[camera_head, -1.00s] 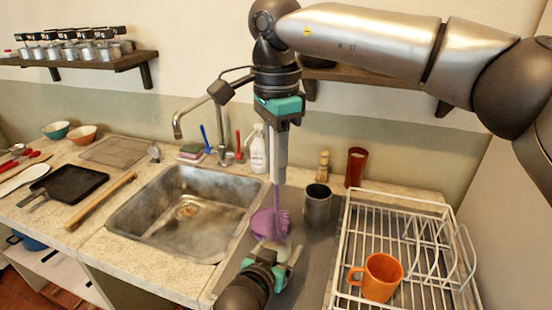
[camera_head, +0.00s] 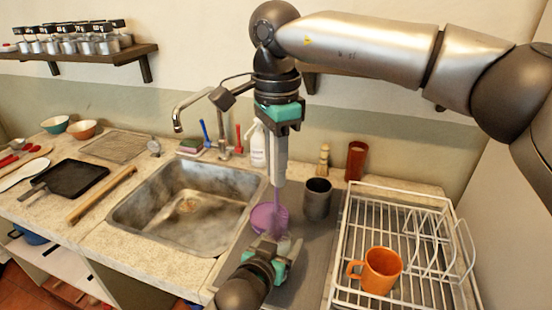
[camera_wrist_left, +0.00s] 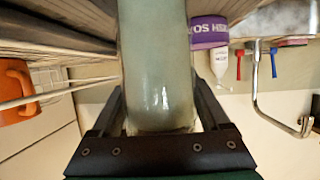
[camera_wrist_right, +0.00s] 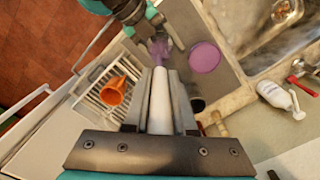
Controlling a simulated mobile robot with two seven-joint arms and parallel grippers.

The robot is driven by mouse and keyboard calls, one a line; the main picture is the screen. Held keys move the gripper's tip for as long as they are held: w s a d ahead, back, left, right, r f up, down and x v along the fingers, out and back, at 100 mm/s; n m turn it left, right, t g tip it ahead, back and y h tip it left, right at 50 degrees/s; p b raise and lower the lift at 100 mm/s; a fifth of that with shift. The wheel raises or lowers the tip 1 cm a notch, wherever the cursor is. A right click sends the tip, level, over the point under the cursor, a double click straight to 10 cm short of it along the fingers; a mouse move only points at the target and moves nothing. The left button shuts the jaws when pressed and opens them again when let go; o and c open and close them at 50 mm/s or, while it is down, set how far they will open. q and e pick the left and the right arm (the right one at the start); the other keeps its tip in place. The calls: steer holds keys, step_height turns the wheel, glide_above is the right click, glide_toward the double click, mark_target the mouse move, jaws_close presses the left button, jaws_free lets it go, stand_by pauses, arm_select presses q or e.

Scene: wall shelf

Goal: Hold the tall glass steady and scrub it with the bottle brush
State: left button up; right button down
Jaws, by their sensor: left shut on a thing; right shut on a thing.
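My left gripper (camera_head: 272,254) is shut on the tall glass (camera_head: 284,246) above the grey counter mat. The glass, pale and cloudy, fills the middle of the left wrist view (camera_wrist_left: 158,60) between the fingers; its rim is out of that picture. My right gripper (camera_head: 278,178) is above it, shut on the white handle of the bottle brush (camera_wrist_right: 160,105), which points down. The brush's purple bristles (camera_head: 280,222) are at the glass's mouth in the head view. I cannot tell how far they are inside. They also show beside my left gripper in the right wrist view (camera_wrist_right: 160,50).
A purple tub (camera_head: 262,217) stands just behind the glass. A dark grey cup (camera_head: 317,199) is to the right. A white dish rack (camera_head: 342,245) with an orange mug (camera_head: 379,271) lies at right, the sink (camera_head: 150,203) at left.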

mark_target(276, 212)
steer(key=shift+f, duration=5.2)
steer(key=shift+r, duration=0.1)
stand_by(0.5)
